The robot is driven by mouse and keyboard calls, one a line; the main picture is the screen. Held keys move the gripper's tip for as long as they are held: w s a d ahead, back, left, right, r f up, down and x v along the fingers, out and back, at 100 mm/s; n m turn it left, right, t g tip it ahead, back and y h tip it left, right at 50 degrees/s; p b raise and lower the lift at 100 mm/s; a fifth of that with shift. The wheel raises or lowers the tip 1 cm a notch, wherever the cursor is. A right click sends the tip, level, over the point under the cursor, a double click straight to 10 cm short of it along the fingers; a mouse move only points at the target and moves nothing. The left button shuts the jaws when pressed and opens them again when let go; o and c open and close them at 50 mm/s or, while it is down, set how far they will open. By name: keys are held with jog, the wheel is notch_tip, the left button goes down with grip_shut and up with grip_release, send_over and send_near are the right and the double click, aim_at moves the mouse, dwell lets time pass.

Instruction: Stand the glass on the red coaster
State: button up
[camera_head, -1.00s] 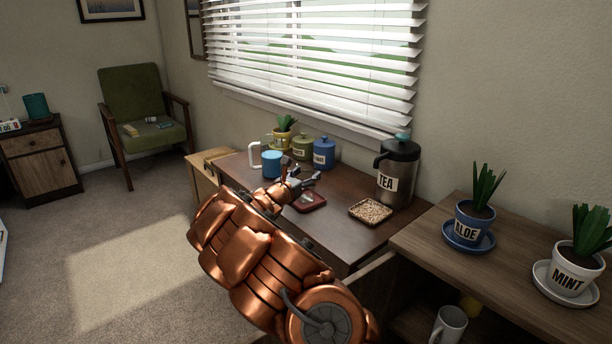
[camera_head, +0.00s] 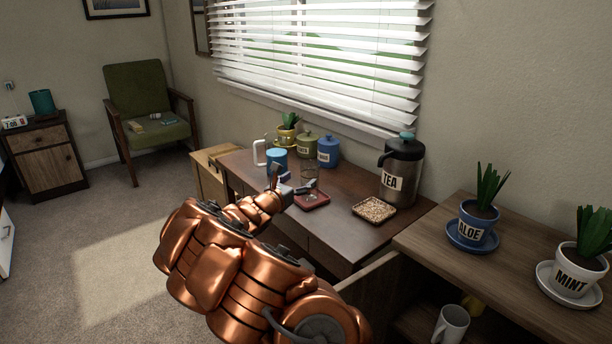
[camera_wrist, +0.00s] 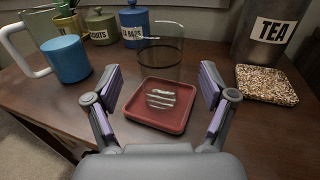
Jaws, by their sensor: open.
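A blue mug (camera_wrist: 67,59) and a white-handled item stand left. Behind are a green canister (camera_head: 307,146), a blue canister (camera_head: 328,152) and a potted plant (camera_head: 288,130). A speckled square coaster (camera_head: 374,209) and a TEA dispenser (camera_head: 402,170) stand right.

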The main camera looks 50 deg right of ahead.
jog(key=shift+v, duration=2.75)
